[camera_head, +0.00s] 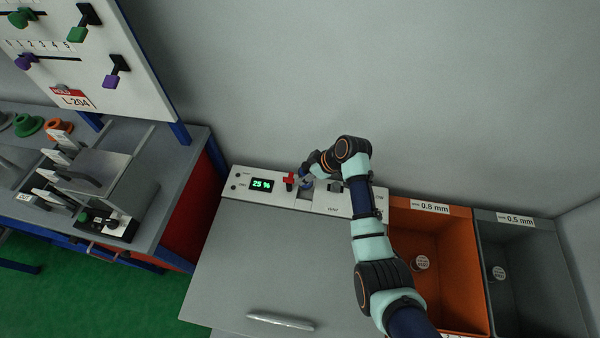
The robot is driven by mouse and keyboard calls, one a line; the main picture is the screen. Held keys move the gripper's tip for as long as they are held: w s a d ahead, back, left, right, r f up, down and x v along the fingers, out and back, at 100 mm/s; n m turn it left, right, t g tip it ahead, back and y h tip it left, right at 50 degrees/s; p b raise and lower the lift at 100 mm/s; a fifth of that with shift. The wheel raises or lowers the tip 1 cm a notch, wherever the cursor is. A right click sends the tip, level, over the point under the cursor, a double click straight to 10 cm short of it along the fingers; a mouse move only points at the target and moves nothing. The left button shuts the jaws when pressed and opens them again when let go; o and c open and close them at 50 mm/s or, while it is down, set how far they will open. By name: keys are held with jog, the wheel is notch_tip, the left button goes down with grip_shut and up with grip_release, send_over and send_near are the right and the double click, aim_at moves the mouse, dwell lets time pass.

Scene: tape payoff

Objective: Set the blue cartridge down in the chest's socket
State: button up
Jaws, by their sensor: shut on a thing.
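The chest (270,250) is a grey cabinet with a white control panel along its back edge. A green display on it reads 25 %. My gripper (303,179) is low over the middle of the panel, shut, just right of a red part (289,179). A small blue patch at my gripper (307,184) looks like the blue cartridge. It is tiny and partly hidden by my wrist. A dark recess (305,194) in the panel just below it looks like the socket. I cannot tell whether the cartridge is in it or above it.
My arm crosses the right side of the chest. An orange bin (442,245) marked 0.8 mm and a grey bin (525,260) marked 0.5 mm stand on the right. A workbench (165,190) with a machine stands left. The chest's front top is clear.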

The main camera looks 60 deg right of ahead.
jog(key=shift+f+b, duration=2.2)
jog(key=shift+f, duration=0.3)
jog(key=shift+f, duration=0.1)
jog(key=shift+f, duration=0.15)
jog(key=shift+f+b, duration=0.7)
jog(key=shift+f, duration=0.45)
jog(key=shift+f, duration=0.1)
jog(key=shift+f+b, duration=0.55)
jog(key=shift+f, duration=0.2)
jog(key=shift+f, duration=0.15)
